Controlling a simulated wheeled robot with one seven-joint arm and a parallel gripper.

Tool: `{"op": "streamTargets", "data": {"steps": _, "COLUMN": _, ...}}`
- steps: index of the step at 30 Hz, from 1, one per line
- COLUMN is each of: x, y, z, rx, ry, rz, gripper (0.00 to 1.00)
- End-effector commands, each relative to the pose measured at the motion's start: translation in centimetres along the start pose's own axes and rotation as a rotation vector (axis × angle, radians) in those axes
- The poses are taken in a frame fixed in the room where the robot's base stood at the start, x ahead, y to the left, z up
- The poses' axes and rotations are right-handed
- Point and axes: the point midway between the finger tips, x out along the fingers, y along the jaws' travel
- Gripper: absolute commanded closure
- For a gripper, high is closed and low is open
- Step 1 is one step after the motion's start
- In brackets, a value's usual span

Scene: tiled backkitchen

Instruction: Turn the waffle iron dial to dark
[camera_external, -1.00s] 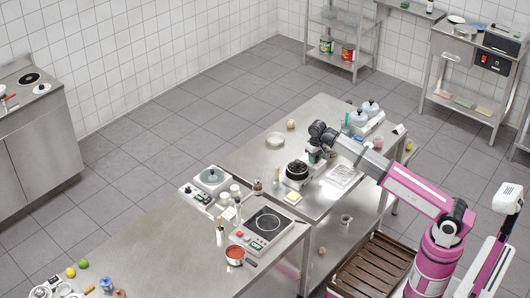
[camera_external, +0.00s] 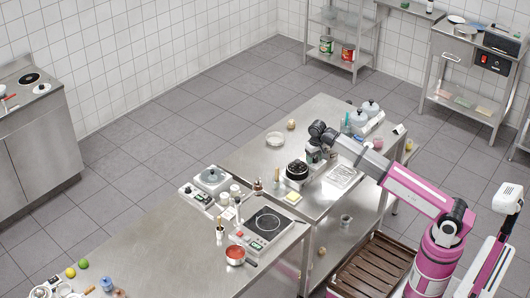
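The waffle iron (camera_external: 297,171) shows as a round black appliance on a light base, on the right-hand steel table. Its dial is too small to make out, and my gripper may cover part of the base's right side. My gripper (camera_external: 313,158) is at the right edge of the waffle iron, pointing down. Whether it touches the iron, and whether its fingers are open or shut, cannot be seen at this size.
A printed sheet or tray (camera_external: 342,176) lies right of the iron. A yellow block (camera_external: 293,198) and a hotplate (camera_external: 265,223) are in front. A glass dish (camera_external: 275,139) stands behind, and lidded pots (camera_external: 359,118) stand at the back right.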

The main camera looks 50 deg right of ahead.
Motion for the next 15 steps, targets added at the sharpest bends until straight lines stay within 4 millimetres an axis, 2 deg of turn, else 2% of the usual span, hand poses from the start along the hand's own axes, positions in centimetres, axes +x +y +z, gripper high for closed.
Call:
{"op": "streamTargets", "data": {"steps": 5, "x": -0.2, "y": 0.0, "z": 0.0, "rx": 0.0, "ry": 0.0, "rz": 0.0, "gripper": 0.39}}
{"op": "streamTargets", "data": {"steps": 8, "x": -1.1, "y": 0.0, "z": -0.1, "rx": 0.0, "ry": 0.001, "rz": 0.0, "gripper": 0.39}}
{"op": "streamTargets", "data": {"steps": 15, "x": -5.1, "y": -0.1, "z": -0.1, "rx": 0.0, "ry": 0.001, "rz": -0.001, "gripper": 0.39}}
